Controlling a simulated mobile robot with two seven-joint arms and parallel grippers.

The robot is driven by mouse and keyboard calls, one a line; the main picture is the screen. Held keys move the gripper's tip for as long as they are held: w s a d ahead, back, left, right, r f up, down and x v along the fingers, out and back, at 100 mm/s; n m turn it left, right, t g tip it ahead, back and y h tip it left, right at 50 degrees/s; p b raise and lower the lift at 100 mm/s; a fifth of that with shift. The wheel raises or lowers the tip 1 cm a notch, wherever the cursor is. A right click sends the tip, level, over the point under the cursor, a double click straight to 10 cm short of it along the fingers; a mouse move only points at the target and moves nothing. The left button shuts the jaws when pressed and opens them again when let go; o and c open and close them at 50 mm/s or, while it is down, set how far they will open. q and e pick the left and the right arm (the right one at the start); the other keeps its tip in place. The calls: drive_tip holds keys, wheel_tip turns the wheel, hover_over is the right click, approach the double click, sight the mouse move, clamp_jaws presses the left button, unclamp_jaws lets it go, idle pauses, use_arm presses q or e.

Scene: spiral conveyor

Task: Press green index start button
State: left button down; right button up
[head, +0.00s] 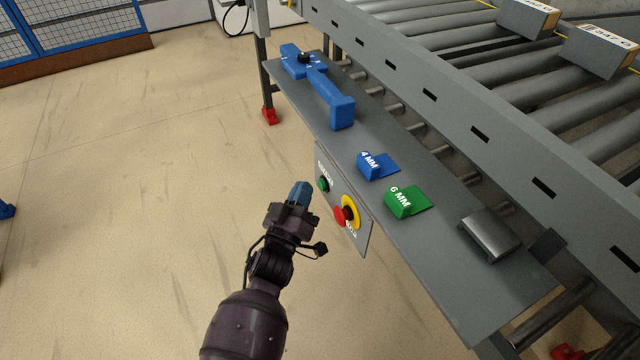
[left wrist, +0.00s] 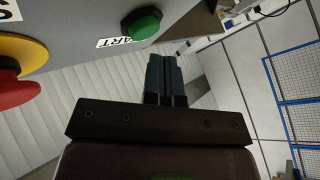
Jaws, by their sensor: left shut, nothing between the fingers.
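The green start button (head: 323,184) sits on a grey control panel (head: 362,238) hung from the front edge of the grey shelf. In the left wrist view the green button (left wrist: 141,25) is beside a partly visible label ending in "ART". My left gripper (head: 301,192) is shut and empty, its blue fingertips just in front of the panel and close to the green button. In the left wrist view the shut fingertips (left wrist: 162,62) are below and slightly right of the button, with a small gap showing. My right gripper is in neither view.
A red mushroom button (head: 340,217) on a yellow ring is on the same panel. The shelf (head: 425,250) above holds a blue tool (head: 330,100), a blue 4 MM block (head: 369,166) and a green 6 MM block (head: 400,204). Open floor (head: 130,190) lies left.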

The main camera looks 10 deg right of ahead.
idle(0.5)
use_arm(q)
drive_tip(key=shift+d, duration=0.15)
drive_tip(key=shift+w+d, duration=0.15)
drive_tip(key=shift+d, duration=0.1)
drive_tip(key=shift+d, duration=0.15)
idle(0.7)
drive_tip(key=shift+w+d, duration=0.1)
drive_tip(key=shift+d, duration=0.2)
idle(0.4)
drive_tip(key=shift+a, duration=0.15)
drive_tip(key=shift+s+a, duration=0.25)
drive_tip(key=shift+a, duration=0.45)
